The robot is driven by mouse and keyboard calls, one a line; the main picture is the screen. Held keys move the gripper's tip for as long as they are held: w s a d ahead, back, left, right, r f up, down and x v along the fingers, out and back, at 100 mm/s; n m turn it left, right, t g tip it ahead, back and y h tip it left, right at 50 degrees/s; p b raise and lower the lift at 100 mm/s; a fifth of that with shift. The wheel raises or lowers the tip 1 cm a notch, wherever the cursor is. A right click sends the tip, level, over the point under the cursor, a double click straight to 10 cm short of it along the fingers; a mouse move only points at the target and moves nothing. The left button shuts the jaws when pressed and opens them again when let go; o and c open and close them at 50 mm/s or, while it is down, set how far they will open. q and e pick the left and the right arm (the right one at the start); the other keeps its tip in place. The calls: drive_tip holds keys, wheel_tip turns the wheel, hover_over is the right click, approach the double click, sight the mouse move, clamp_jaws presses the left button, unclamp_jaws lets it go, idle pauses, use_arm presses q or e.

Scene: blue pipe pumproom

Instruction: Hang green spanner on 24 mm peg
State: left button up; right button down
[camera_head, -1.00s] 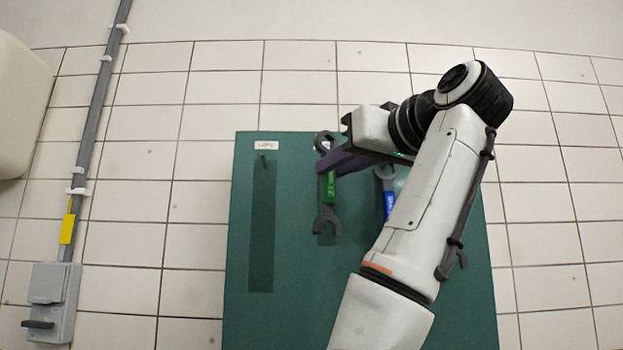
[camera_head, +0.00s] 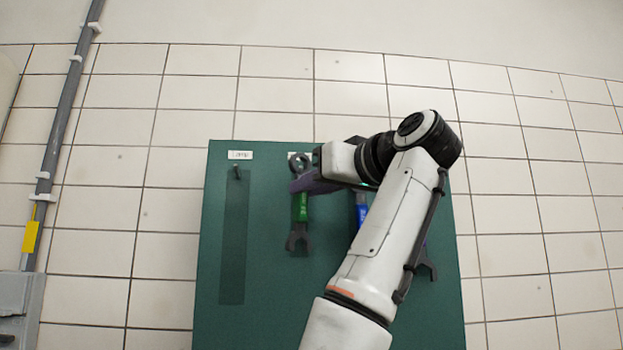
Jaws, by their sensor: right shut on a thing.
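The green spanner (camera_head: 302,208) hangs upright in front of the green board, ring end up and open jaw down. My right gripper (camera_head: 303,184) is shut on it just below the ring. The ring covers part of a white label (camera_head: 292,155) near the board's top; its text cannot be read, and any peg under it is hidden. I cannot tell whether the ring is around a peg or only in front of one. My left gripper is not in view.
The green board (camera_head: 215,270) has a bare peg (camera_head: 237,172) at left, above a dark spanner outline (camera_head: 233,245) and under a label (camera_head: 240,155). A blue spanner (camera_head: 361,214) hangs to the right, partly behind my right arm. A grey pipe (camera_head: 62,110) runs up the wall.

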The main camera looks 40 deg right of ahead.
drive_tip(key=shift+w+d+p, duration=0.45)
drive_tip(key=shift+w+d, duration=0.05)
drive_tip(key=shift+w, duration=0.25)
drive_tip(key=shift+w+d+p, duration=0.4)
drive_tip(key=shift+w+d, duration=0.05)
drive_tip(key=shift+w, duration=0.3)
drive_tip(key=shift+w+d+f, duration=0.4)
drive_tip(key=shift+w+f, duration=0.15)
drive_tip(key=shift+w, duration=0.05)
drive_tip(key=c, duration=1.5)
unclamp_jaws()
drive_tip(key=shift+f, duration=0.1)
drive_tip(key=shift+c, duration=0.2)
drive_tip(key=b, duration=0.4)
approach(308, 200)
drive_tip(key=shift+w+d+r, duration=0.35)
drive_tip(key=shift+w+d, duration=0.45)
drive_tip(key=shift+w, duration=0.05)
